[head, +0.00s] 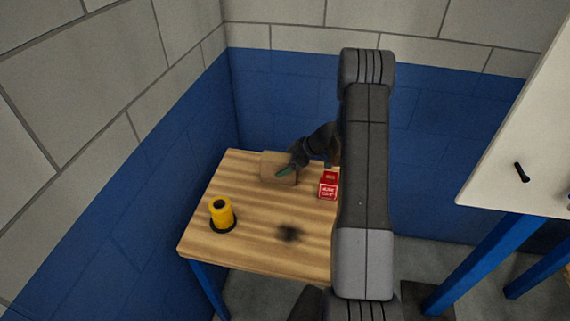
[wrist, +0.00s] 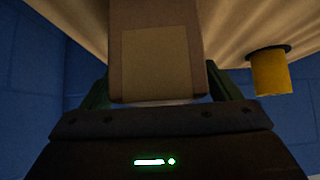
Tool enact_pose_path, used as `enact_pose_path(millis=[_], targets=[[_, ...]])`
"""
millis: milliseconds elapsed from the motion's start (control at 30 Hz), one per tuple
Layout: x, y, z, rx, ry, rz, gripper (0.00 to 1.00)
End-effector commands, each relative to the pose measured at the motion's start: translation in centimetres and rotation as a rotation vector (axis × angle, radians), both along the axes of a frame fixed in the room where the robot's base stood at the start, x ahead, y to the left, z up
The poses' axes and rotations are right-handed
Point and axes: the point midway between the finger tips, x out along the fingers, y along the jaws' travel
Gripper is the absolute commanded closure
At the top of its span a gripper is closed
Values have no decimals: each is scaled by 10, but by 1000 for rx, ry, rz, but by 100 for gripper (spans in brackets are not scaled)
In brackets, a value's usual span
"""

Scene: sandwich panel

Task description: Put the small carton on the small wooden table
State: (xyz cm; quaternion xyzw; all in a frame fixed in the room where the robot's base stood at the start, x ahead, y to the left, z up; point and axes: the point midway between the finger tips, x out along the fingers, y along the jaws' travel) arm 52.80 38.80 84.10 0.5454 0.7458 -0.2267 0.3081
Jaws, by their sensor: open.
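The small carton (head: 269,163) is a plain brown box on the far part of the small wooden table (head: 250,237), near the blue wall. My gripper (head: 286,172) is at the carton, with a greenish finger showing against its near side. In the wrist view the carton (wrist: 156,50), with a paler tan panel, fills the space between the two green fingers of my gripper (wrist: 158,93). The jaws are open around it. Whether either finger touches it, I cannot tell. My arm hides the right part of the table.
A yellow cylinder (head: 222,213) on a dark round base stands at the table's left edge. A dark patch (head: 290,233) lies at the front. A white table (head: 515,150) with a black object (head: 521,172) is at right.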

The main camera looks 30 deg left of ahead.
Motion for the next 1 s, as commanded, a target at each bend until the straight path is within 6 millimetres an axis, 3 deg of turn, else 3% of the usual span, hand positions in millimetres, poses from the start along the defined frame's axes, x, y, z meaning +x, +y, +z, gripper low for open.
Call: enact_pose_path(millis=[500,700,1000], targets=[[22,-67,69,1,-3,-3,17],[26,-79,82,0,-1,-2,17],[26,-80,83,0,-1,-1,17]])
